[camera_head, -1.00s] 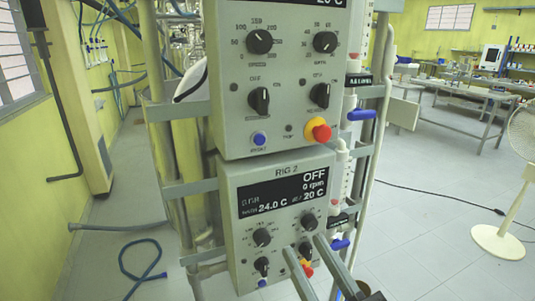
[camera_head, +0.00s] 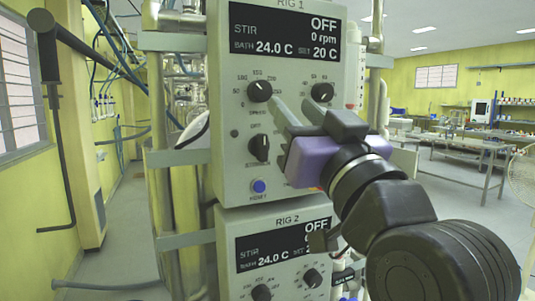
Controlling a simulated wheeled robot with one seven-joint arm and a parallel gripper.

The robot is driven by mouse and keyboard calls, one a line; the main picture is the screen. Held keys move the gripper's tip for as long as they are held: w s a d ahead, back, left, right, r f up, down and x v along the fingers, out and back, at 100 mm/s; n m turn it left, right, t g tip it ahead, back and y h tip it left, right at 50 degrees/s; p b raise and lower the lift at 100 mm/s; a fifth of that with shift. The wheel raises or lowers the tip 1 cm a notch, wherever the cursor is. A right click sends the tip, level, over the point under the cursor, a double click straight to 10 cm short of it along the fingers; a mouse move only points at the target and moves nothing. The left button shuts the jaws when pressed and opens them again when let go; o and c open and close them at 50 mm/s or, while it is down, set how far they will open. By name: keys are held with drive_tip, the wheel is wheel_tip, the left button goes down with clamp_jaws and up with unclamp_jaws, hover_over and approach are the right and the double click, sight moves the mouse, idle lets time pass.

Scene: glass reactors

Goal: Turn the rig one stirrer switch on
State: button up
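The rig one panel (camera_head: 228,120) is a grey box whose display (camera_head: 285,32) reads STIR, OFF, 0 rpm, bath 24.0 C, set 20 C. Below the two upper dials, a black switch knob (camera_head: 259,148) sits at the lower left with its pointer near upright, under a small OFF label; the label beneath it is too small to read. The matching lower right switch and the emergency button are hidden behind my gripper. My gripper (camera_head: 281,114), with grey fingers and a purple body, is in front of the panel's right half. Its fingers look apart and empty, right of the lower left switch.
The speed dial (camera_head: 259,91) and a second dial (camera_head: 322,92) are close to the fingers. A blue reset button (camera_head: 259,186) is below. The rig two panel (camera_head: 228,232), also reading OFF, hangs underneath. A yellow wall (camera_head: 75,150) stands left; benches (camera_head: 465,145) are far right.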

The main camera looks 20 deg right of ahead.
drive_tip(key=n+g+y, duration=0.1)
drive_tip(key=g, duration=0.4)
approach(265, 146)
drive_tip(key=shift+w+f+p, duration=0.1)
drive_tip(key=shift+w+p, duration=2)
drive_tip(key=shift+w, duration=2.2)
clamp_jaws()
